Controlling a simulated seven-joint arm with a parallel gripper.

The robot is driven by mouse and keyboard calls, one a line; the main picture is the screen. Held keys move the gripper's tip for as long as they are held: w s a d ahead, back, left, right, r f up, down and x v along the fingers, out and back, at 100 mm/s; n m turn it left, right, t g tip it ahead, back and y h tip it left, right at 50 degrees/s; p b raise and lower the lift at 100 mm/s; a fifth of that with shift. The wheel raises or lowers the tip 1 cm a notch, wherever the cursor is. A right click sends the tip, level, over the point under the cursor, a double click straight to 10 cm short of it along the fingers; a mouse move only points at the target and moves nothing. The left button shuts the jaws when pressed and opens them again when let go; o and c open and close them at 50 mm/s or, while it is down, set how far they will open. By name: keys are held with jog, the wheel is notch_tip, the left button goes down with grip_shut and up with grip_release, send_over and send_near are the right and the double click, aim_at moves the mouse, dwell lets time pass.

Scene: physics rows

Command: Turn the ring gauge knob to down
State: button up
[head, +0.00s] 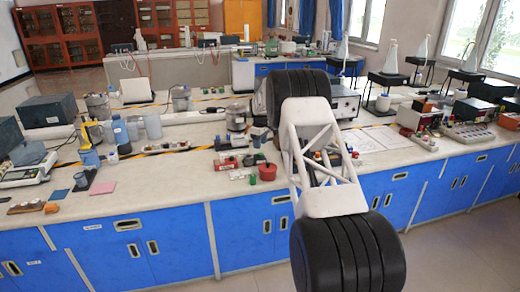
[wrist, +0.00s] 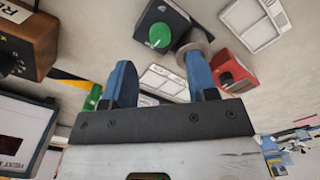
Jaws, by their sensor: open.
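My gripper (wrist: 160,80) shows in the wrist view, its two blue fingers apart with nothing gripped between them. Beyond the fingertips a green round knob (wrist: 159,36) sits on a dark box (wrist: 170,14). A grey cylinder (wrist: 192,42) is beside it, close to the right finger. A red box (wrist: 236,70) with a dark knob (wrist: 226,77) lies right of the right finger. A brown box (wrist: 30,38) with a dark knob (wrist: 8,62) is at the left. I cannot tell which knob is the ring gauge knob. My arm hides part of the bench in the head view.
White switch-like panels lie behind the fingers (wrist: 165,80) and at the upper right (wrist: 254,22). A grey box with a dark display (wrist: 22,130) is at the lower left. In the head view, small red devices (head: 225,164) crowd the bench (head: 170,185) near my arm.

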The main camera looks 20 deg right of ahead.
aim_at(260, 154)
jog(key=shift+r, duration=1.05)
jog(key=shift+s+a+r, duration=0.1)
jog(key=shift+s+r, duration=0.2)
jog(key=shift+r, duration=0.25)
jog(key=s+a+r+m+t, duration=0.1)
jog(key=s+a+r+m, duration=0.15)
jog(key=s+r, duration=0.85)
jog(key=s+a+r+m, duration=0.1)
jog(key=s+a+r, duration=0.3)
jog(key=s+r, duration=0.75)
jog(key=s+a+r+m, duration=0.1)
jog(key=s+a+r, duration=0.1)
jog(key=s, duration=1)
jog(key=s+a+r+m, duration=0.1)
jog(key=s+r, duration=0.1)
jog(key=s, duration=0.9)
jog(key=s+a+f+m, duration=0.1)
jog(key=s+f, duration=0.1)
jog(key=s, duration=0.9)
jog(key=s+a+f+m+t, duration=0.1)
jog(key=s+f, duration=0.2)
jog(key=s, duration=0.8)
jog(key=s+a+f+m, duration=0.1)
jog(key=s+f+m, duration=0.1)
jog(key=s, duration=1)
jog(key=shift+f+t, duration=0.3)
jog(key=shift+f, duration=0.05)
